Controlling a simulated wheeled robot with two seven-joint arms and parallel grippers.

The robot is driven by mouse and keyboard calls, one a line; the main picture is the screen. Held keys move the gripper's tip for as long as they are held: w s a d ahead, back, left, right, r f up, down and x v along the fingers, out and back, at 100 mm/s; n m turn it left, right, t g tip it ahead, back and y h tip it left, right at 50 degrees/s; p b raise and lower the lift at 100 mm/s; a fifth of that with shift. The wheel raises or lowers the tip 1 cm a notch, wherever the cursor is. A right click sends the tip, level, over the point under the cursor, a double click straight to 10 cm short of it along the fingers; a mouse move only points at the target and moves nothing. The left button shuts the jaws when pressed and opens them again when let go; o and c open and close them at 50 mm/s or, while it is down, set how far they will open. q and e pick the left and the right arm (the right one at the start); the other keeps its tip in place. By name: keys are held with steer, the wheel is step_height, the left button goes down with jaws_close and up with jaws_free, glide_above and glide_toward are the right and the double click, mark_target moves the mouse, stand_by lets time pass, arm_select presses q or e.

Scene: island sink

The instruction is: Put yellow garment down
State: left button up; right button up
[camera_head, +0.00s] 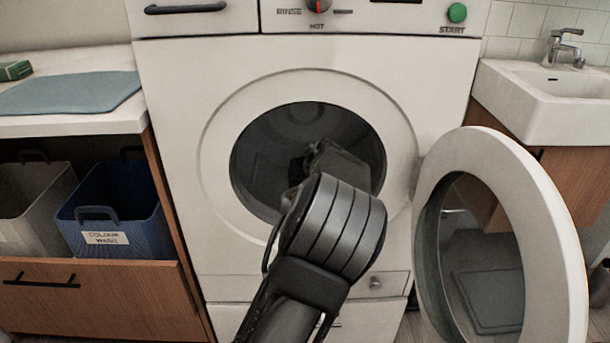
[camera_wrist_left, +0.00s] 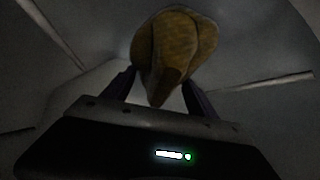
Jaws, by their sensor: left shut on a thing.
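The yellow garment (camera_wrist_left: 175,50) shows in the left wrist view as a bunched, dark yellow cloth in dim light. My left gripper (camera_wrist_left: 160,88) is shut on it, with a finger on either side. In the head view my left arm reaches through the open front of the washing machine (camera_head: 225,75), and the gripper is inside the drum (camera_head: 265,150). The arm hides the fingers and the garment there. Grey drum walls surround the garment in the wrist view; I cannot tell whether it touches them. My right gripper is in neither view.
The round washer door (camera_head: 540,200) stands open at the right. A blue basket (camera_head: 120,205) labelled colour wash and a grey basket (camera_head: 35,205) stand in the left shelf. A white sink (camera_head: 545,95) is at the right.

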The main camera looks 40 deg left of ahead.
arm_select(q)
steer(key=shift+w+a+f, duration=0.2)
steer(key=shift+a+f, duration=0.15)
steer(key=shift+f, duration=0.1)
steer(key=shift+w+a+r+g+h, duration=0.15)
steer(key=shift+a+g+h, duration=0.1)
steer(key=shift+g+h, duration=0.15)
steer(key=shift+w+a+g+h+p, duration=0.3)
steer(key=shift+w+a+g+h, duration=0.25)
steer(key=shift+h, duration=0.25)
steer(key=shift+s+d+f+g+b, duration=0.1)
steer(key=shift+d+f+g+b, duration=0.15)
steer(key=shift+f+b, duration=0.45)
steer(key=shift+f, duration=0.1)
steer(key=shift+f, duration=0.6)
steer(key=o, duration=1.6)
